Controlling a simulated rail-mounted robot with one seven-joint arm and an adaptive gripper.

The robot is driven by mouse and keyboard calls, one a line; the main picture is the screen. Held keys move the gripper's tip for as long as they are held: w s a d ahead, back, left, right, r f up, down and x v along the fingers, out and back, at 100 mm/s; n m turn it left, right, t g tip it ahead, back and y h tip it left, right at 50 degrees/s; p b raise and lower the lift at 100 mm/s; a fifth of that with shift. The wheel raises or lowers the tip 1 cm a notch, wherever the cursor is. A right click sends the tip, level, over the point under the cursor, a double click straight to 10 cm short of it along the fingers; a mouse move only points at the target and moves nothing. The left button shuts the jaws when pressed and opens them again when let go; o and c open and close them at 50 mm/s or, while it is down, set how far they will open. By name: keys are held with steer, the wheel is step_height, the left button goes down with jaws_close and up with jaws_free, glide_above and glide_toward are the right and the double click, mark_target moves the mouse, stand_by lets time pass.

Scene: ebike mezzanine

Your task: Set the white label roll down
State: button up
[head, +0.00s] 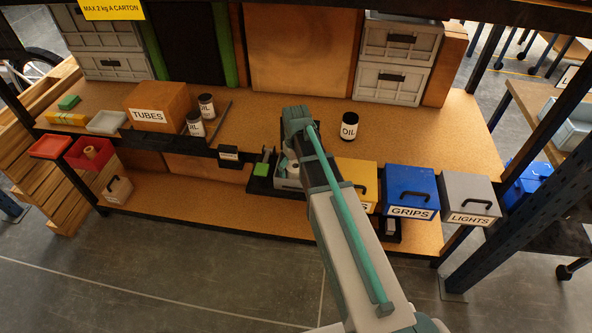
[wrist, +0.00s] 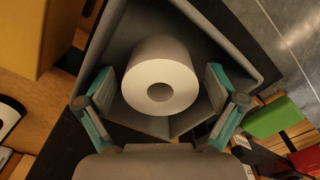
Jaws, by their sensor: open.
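The white label roll (wrist: 160,72) stands inside a grey tray (wrist: 227,42) in the wrist view, with its round end and dark core hole facing the camera. My gripper (wrist: 160,92) is open, with one teal-padded finger on each side of the roll. A gap shows between the roll and each finger. In the head view my arm covers most of the gripper and the roll. The grey tray shows there beside the arm (head: 287,182), on the lower front ledge of the bench.
A yellow bin, a blue GRIPS bin (head: 410,190) and a grey LIGHTS bin (head: 468,198) stand right of my arm. A green block (head: 261,169) lies left of the tray. An OIL can (head: 349,127) stands behind on the bench, with clear board around it.

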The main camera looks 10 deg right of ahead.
mark_target(296, 166)
step_height(296, 166, up, 11)
steer(key=b, duration=0.2)
steer(key=shift+r, duration=0.2)
stand_by(0.4)
